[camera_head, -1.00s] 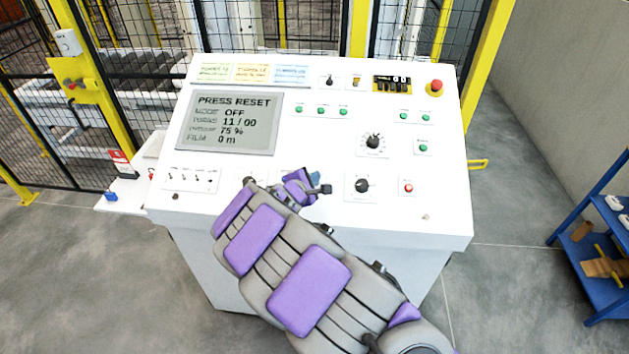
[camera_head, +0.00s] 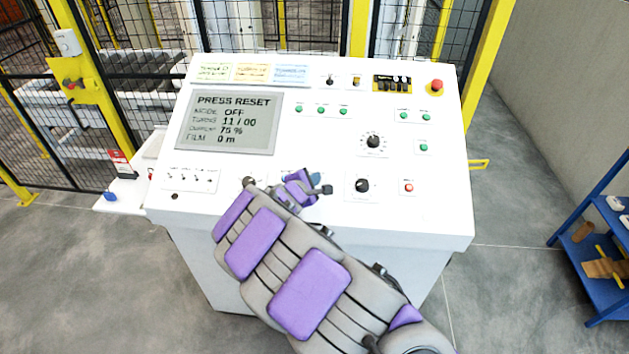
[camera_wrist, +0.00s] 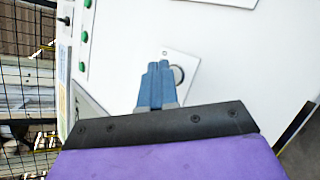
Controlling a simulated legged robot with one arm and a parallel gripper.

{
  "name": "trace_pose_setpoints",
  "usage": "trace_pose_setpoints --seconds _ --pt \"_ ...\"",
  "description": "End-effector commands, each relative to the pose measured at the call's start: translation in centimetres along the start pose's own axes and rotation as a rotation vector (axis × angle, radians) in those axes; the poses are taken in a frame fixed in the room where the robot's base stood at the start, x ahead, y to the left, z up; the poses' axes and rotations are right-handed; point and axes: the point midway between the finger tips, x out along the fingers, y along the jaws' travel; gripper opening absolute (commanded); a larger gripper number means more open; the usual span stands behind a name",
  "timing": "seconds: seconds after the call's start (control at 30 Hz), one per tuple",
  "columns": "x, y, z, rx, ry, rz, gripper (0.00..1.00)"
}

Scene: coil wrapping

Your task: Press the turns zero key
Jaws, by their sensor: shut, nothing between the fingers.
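My gripper (camera_head: 314,177) is over the lower middle of the white control panel (camera_head: 330,222), in front of the screen's right side. In the wrist view its blue fingers (camera_wrist: 157,80) are closed together and empty. Just right of the fingertips there is a pale plate with a round grey key (camera_wrist: 178,75); its label is not readable, and I cannot tell whether the fingers touch it. My arm hides this spot in the head view. The screen (camera_head: 232,122) reads PRESS RESET, mode OFF, turns 11 / 00, 75 % and film 0 m.
Green buttons (camera_head: 320,110), two black dials (camera_head: 373,142), a red button (camera_head: 408,187) and a red emergency stop (camera_head: 436,86) stand on the panel. Small switches (camera_head: 190,178) line its lower left. A yellow-framed fence is behind, and a blue shelf (camera_head: 606,270) is at right.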

Motion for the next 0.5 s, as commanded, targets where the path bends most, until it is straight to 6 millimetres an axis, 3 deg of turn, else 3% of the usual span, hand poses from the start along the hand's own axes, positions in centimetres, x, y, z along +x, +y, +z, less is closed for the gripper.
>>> trace_pose_setpoints --seconds 0.5 --pt "0.38 -0.28 -0.28 0.001 0.0 0.0 0.0"
